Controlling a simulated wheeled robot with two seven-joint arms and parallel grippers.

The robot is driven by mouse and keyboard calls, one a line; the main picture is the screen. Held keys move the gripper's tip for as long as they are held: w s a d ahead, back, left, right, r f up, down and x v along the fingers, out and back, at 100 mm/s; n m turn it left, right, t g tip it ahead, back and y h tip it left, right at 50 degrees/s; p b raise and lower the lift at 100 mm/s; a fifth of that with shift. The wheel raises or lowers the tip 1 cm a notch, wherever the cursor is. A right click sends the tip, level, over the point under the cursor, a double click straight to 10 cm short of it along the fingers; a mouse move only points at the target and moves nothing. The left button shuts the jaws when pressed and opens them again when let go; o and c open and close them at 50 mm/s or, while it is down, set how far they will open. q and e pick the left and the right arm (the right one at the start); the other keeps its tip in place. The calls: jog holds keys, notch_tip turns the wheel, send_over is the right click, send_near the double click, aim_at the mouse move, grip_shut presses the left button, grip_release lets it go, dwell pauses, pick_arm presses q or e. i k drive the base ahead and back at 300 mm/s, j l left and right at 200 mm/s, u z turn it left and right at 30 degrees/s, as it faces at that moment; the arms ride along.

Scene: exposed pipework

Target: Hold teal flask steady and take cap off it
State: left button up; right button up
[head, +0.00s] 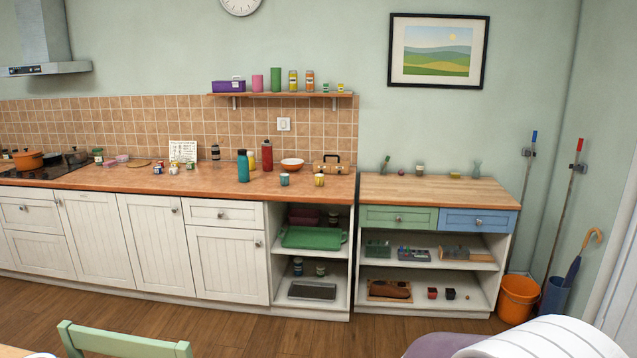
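The teal flask (243,169) stands upright on the orange-brown countertop (130,183), toward its right part. A dark cap (242,153) sits on its top. The flask is far off and small in the head view. Neither of my grippers shows in the picture, and nothing is touching the flask.
A teal mug (284,180) and a yellow mug (319,180) stand right of the flask. A yellow bottle (251,160) and a red flask (266,155) stand close behind it. A green chair (120,342) stands in the foreground. Open wooden floor (150,312) lies before the cabinets.

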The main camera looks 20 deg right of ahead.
aim_at(243, 161)
jog(key=i+l, duration=0.1)
jog(key=l, duration=0.4)
jog(key=i+l+z, duration=0.15)
jog(key=i+l, duration=0.2)
jog(key=i+l+z, duration=0.15)
jog(key=i+l, duration=0.2)
jog(key=i+l+z, duration=0.15)
jog(key=i, duration=0.35)
jog(key=i+l+z, duration=0.15)
jog(key=i+l, duration=0.15)
jog(key=i+u, duration=0.3)
jog(key=i, duration=0.2)
jog(key=i+l+u, duration=0.1)
jog(key=i+u, duration=0.2)
jog(key=i, duration=0.25)
jog(key=i+l+u, duration=0.3)
jog(key=i, duration=0.2)
jog(key=j, duration=0.1)
